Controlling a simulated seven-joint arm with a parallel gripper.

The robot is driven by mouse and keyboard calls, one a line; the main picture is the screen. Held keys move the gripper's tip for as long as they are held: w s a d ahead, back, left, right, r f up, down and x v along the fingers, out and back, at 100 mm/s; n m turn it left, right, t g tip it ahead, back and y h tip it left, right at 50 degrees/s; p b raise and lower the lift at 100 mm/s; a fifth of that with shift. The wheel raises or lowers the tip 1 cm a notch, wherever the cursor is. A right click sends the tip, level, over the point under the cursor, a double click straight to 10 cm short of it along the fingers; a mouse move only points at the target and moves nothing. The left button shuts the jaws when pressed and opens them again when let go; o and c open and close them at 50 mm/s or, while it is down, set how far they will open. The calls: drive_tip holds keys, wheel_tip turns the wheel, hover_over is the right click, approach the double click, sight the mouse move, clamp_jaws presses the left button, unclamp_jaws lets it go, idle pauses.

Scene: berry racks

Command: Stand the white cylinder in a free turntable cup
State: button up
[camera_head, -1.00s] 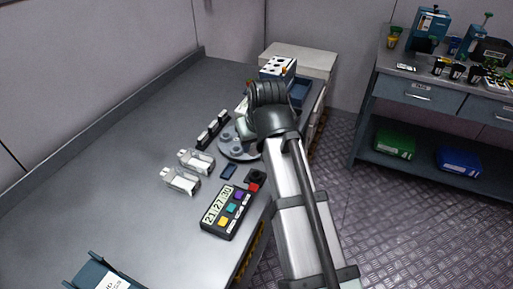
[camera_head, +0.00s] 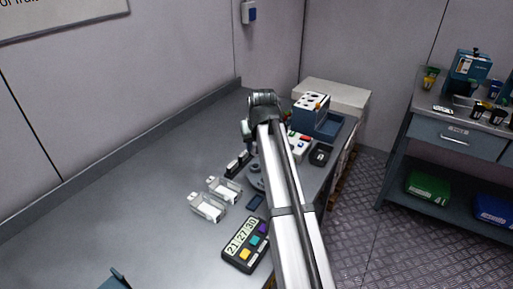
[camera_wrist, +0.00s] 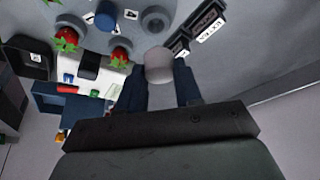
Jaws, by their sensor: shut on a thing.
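In the wrist view, my gripper (camera_wrist: 160,78) is shut on the white cylinder (camera_wrist: 158,64), whose rounded end shows between the two dark fingers. The grey turntable (camera_wrist: 90,36) lies beyond it. An open grey cup (camera_wrist: 155,18) on it looks empty and is apart from the cylinder. Strawberries (camera_wrist: 66,39) show at two other cups, and a blue cylinder (camera_wrist: 106,15) stands between these. In the head view, the turntable (camera_head: 256,180) is mostly hidden behind my arm, and the cylinder cannot be made out clearly.
Black labelled holders (camera_wrist: 203,24) stand beside the turntable. In the head view, two clear trays (camera_head: 207,207) and a timer (camera_head: 245,244) lie nearer. A blue and white box (camera_head: 312,108) stands at the back right. The table's left side is clear.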

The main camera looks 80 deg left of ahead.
drive_tip(key=shift+f, duration=2.5)
drive_tip(key=shift+f, duration=0.25)
drive_tip(key=o, duration=1.1)
drive_tip(key=shift+r, duration=0.1)
drive_tip(key=shift+r, duration=3.45)
